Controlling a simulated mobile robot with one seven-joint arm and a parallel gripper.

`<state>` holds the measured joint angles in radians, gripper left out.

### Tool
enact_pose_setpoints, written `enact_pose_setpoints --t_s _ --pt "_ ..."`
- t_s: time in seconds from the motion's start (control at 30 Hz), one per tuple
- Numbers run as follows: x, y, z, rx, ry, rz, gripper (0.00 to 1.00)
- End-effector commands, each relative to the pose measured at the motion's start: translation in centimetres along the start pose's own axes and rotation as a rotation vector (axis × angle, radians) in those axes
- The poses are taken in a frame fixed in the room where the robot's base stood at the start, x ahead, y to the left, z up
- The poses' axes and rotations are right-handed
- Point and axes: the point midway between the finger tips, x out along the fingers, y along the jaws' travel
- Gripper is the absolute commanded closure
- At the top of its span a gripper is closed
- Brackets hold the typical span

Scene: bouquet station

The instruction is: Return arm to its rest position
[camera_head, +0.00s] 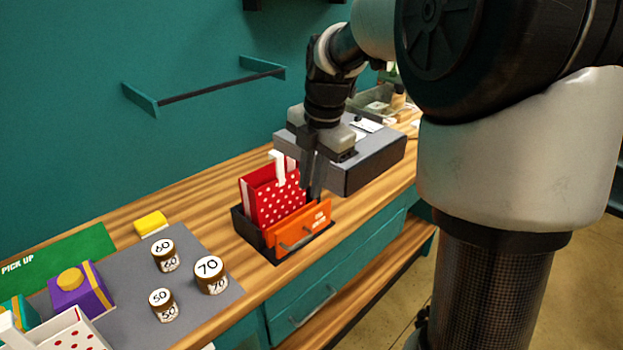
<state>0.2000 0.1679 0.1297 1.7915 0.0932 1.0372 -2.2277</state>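My arm reaches in from the upper right. My gripper (313,180) points down at the right side of a black holder (240,226) on the wooden counter. Its dark fingers are beside a red bag with white dots (270,197) and behind an orange bag (300,228), both standing in the holder. I cannot tell whether the fingers touch either bag, or whether they are open or shut. A white handle (278,168) rises from the red bag.
A grey box (372,165) stands close behind my gripper. On the left, a grey mat (205,262) holds several numbered round pieces and a purple box (80,290). A green "PICK UP" mat (70,250) lies beside it. A rail (222,86) is on the teal wall.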

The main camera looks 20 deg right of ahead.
Motion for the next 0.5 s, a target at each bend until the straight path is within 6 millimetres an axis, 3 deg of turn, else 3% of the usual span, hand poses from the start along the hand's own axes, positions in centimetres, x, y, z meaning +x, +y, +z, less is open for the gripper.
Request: enact_pose_setpoints --t_s 0.37,0.5 --pt "-0.3 -0.1 -0.1 0.006 0.000 0.000 0.83" --pt "-2.0 -0.9 -1.1 0.129 -0.024 0.014 0.83"
